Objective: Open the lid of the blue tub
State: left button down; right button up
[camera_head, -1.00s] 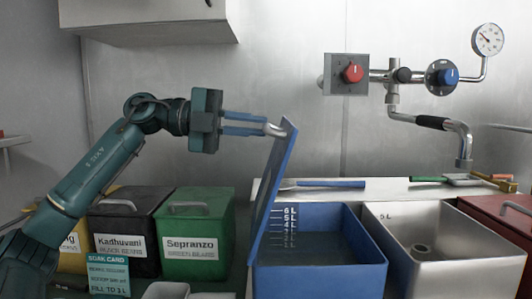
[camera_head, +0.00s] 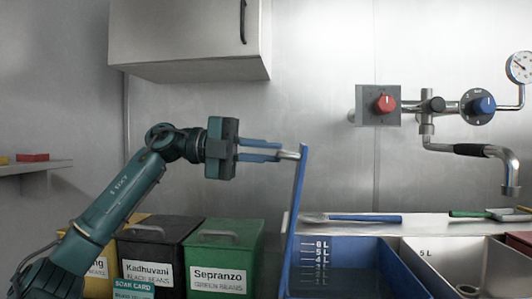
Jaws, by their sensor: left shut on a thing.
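The blue tub (camera_head: 368,262) stands at the lower middle right, with white litre marks on its inner wall. Its blue lid (camera_head: 297,215) stands nearly upright at the tub's left side, seen almost edge-on. The tub's inside shows, and its lower part is cut off by the picture's edge. My left gripper (camera_head: 279,150) reaches in from the left, and its blue fingers are shut on the lid's metal handle (camera_head: 288,155) near the lid's top edge. My right gripper is not in view.
A green Sepranzo bin (camera_head: 228,258), a black Kadhuvani bin (camera_head: 150,246) and a yellow bin stand left of the lid. A steel sink (camera_head: 465,250) adjoins the tub on the right. A tap (camera_head: 480,150) hangs above it. A cupboard (camera_head: 185,35) is at the upper left.

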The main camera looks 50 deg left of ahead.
pick_arm(q)
jog(key=c, duration=1.8)
grip_release()
jog(key=shift+w+d+f, duration=0.1)
jog(key=shift+f, duration=0.3)
jog(key=o, duration=0.3)
jog(key=shift+r, duration=0.15)
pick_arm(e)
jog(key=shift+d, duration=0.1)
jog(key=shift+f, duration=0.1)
pick_arm(q)
jog(key=shift+b+v, duration=1.7)
jog(key=shift+v, duration=4.9)
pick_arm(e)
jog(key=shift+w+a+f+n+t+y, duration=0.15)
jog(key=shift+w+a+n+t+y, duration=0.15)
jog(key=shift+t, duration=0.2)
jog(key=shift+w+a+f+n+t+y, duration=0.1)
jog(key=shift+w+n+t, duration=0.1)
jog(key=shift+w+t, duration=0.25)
pick_arm(q)
jog(key=shift+r, duration=0.1)
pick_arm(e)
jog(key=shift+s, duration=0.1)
